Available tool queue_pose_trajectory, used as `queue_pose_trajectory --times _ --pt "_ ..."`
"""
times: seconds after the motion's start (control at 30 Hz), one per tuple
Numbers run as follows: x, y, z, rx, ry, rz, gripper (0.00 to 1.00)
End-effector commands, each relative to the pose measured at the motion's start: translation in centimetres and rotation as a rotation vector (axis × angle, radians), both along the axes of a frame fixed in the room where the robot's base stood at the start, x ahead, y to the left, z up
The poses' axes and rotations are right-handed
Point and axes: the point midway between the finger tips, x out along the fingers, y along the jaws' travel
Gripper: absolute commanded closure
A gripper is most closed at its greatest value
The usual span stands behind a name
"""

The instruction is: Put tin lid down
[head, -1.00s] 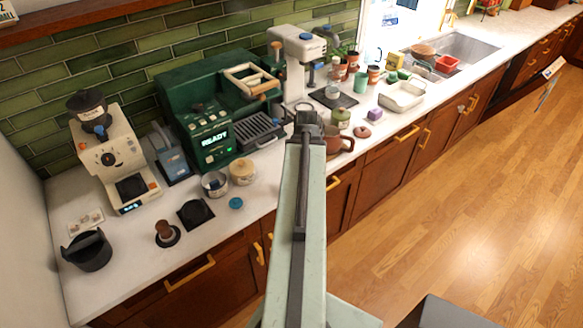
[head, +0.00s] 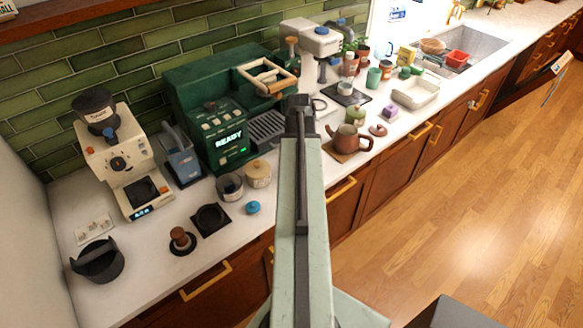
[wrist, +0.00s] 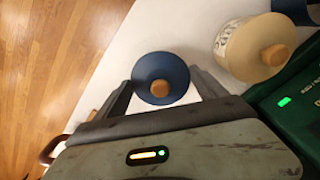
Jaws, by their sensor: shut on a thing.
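The tin lid (wrist: 148,70) is a dark blue disc with a wooden knob, seen in the wrist view. My gripper (wrist: 160,85) has one finger on each side of it and is shut on it. White counter shows behind the lid; its height above the counter is hard to judge.
The green coffee machine (head: 205,110) stands behind. A brown teapot (head: 348,138) is to the right. Some bare counter (head: 235,245) shows near the front edge.

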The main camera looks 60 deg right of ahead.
Motion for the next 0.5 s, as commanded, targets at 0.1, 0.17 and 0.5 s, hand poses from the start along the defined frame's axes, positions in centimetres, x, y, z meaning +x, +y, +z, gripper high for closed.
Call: queue_pose_trajectory --times 0.1,0.17,0.5 --pt "0.1 0.0 -0.1 0.0 0.0 0.001 0.57" --pt "0.1 0.0 -0.6 0.0 0.0 0.0 0.57" --pt "-0.6 -0.5 -3.6 0.0 0.0 -0.013 0.57"
